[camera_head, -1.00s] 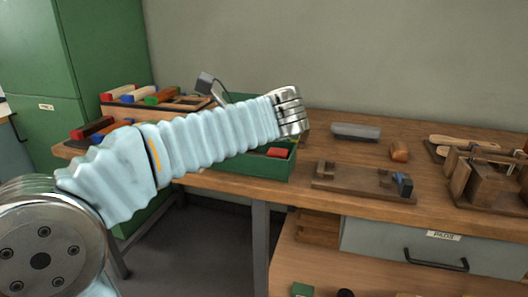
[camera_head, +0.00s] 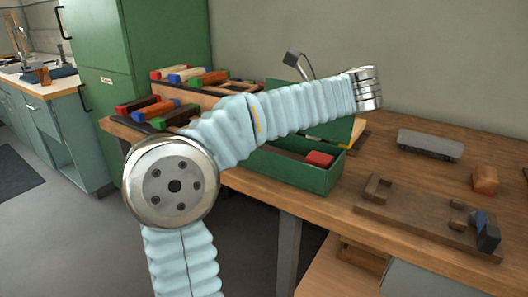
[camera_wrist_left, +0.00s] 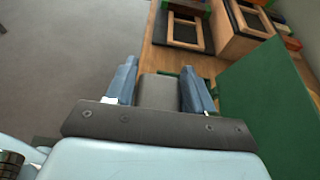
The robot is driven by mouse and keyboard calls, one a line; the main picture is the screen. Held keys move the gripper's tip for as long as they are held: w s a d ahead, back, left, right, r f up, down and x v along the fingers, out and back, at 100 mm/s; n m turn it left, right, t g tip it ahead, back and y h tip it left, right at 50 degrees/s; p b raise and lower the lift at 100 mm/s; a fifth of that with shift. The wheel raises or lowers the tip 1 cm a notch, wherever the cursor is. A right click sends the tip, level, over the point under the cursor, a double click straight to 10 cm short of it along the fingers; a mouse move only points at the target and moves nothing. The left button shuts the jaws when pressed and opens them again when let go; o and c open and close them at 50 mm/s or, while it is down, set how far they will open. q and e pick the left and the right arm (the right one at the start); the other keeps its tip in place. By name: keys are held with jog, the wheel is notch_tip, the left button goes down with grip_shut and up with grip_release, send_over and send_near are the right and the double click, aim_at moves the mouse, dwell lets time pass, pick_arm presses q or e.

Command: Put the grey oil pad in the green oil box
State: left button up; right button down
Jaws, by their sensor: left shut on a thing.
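The green oil box (camera_head: 285,172) stands near the front edge of the bench with its lid (camera_head: 335,128) raised behind it. A red block (camera_head: 319,159) sits inside at its right end; my forearm hides much of the left part. In the left wrist view, my left gripper (camera_wrist_left: 160,85) is shut on the grey oil pad (camera_wrist_left: 158,92), one finger on each side. A large green panel, seemingly the box's (camera_wrist_left: 268,105), is close on the right, with a green edge beyond the pad. In the head view the gripper and pad are hidden; contact cannot be told.
Racks of coloured-end blocks (camera_head: 190,85) stand behind my forearm. A grey-topped brush (camera_head: 430,145), an orange-brown block (camera_head: 485,180) and a wooden jig (camera_head: 420,215) lie to the right. A lamp (camera_head: 293,58) stands behind.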

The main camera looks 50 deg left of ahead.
pick_arm(q)
jog(key=w+a+f, duration=0.1)
jog(key=w+a+f+p, duration=0.1)
jog(key=a+f, duration=0.1)
jog(key=w+a+f+p, duration=0.1)
jog(key=a+f, duration=0.1)
jog(key=shift+w+f, duration=0.1)
jog(key=shift+w, duration=0.2)
jog(key=shift+w+a+f, duration=0.3)
jog(key=shift+f, duration=0.25)
jog(key=shift+w+a+f, duration=0.1)
jog(key=shift+a+f, duration=0.05)
jog(key=shift+f, duration=0.85)
jog(key=shift+w+a+f, duration=0.1)
jog(key=shift+f, duration=0.85)
pick_arm(e)
jog(key=shift+r, duration=0.5)
pick_arm(q)
jog(key=shift+f, duration=0.15)
jog(key=o, duration=0.8)
jog(key=shift+c, duration=0.2)
pick_arm(e)
jog(key=shift+f, duration=0.2)
